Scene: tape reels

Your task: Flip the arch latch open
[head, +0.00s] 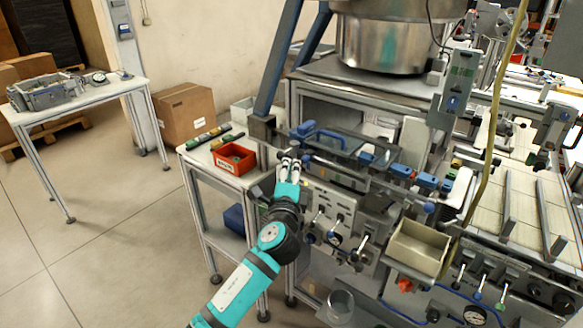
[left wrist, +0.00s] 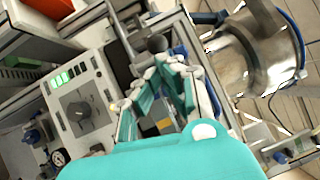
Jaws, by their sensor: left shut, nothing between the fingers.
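A blue arch-shaped handle (head: 327,135), which may be the arch latch, stands at the back left of the machine's top, behind and right of my left gripper. My left gripper (head: 290,162) is at the machine's left front corner, next to the side table. It is shut and empty. In the left wrist view, its fingers (left wrist: 162,74) point away from the camera, over dark machine parts that they partly hide. I cannot tell the latch apart there. My right gripper is not in view.
A red bin (head: 233,160) stands on the side table left of my gripper. A control panel with a dial (left wrist: 80,108) lies left of the fingers. A steel bowl (head: 385,45) rises behind the machine. A beige tray (head: 418,246) is at its front.

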